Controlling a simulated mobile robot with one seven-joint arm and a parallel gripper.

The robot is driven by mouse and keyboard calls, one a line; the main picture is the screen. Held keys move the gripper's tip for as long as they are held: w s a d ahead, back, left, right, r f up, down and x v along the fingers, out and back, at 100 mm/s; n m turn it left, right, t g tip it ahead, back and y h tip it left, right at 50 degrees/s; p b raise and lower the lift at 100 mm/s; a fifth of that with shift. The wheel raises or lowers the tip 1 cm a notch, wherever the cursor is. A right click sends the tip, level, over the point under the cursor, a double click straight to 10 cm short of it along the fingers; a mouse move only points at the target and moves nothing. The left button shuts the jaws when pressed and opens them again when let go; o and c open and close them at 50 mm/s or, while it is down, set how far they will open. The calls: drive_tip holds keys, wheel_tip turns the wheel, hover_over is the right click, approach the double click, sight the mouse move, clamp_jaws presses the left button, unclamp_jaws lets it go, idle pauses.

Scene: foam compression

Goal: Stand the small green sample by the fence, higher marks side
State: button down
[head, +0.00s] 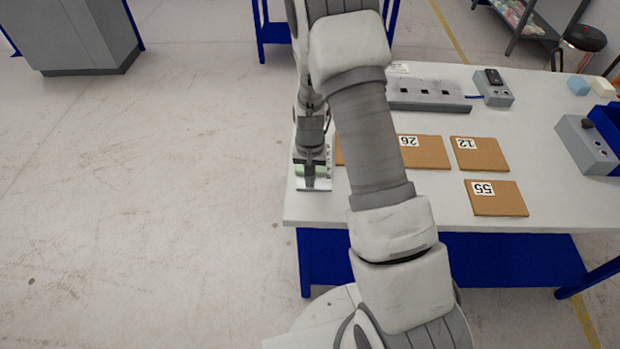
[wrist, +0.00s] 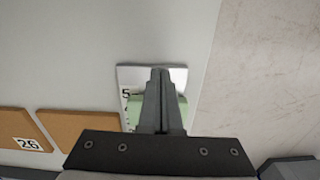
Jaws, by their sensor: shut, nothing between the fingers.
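My gripper (head: 313,180) is shut and empty, with its fingers pointing down near the left end of the table. The small green sample (head: 303,171) is below or behind the fingers, and it also shows on both sides of them in the wrist view (wrist: 182,106). Its middle is hidden by the fingers, and I cannot tell whether they touch it. A pale metal piece with dark marks, seemingly the fence or its base (wrist: 132,74), lies around the sample. A figure that looks like a 5 shows at its left side in the wrist view.
Brown boards labelled 26 (head: 430,155), 12 (head: 478,157) and 55 (head: 498,200) lie to the right on the white table (head: 560,125). A grey fixture with dark openings (head: 425,93) stands behind them. The table's left edge is close to my gripper.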

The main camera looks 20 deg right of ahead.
drive_tip(key=shift+s+a, duration=0.1)
drive_tip(key=shift+s, duration=0.15)
drive_tip(key=s+r+t, duration=0.1)
drive_tip(key=s+r, duration=0.2)
drive_tip(key=r, duration=1.7)
drive_tip(key=s+r+n+t, duration=0.2)
drive_tip(key=s+r, duration=0.5)
drive_tip(key=s, duration=0.3)
drive_tip(key=s+a+r+n+t, duration=0.1)
drive_tip(key=s+r+n+t, duration=0.1)
drive_tip(key=s+r, duration=0.6)
drive_tip(key=shift+s+a+r+t, duration=0.15)
drive_tip(key=shift+s+r+t, duration=0.15)
drive_tip(key=shift+s, duration=0.7)
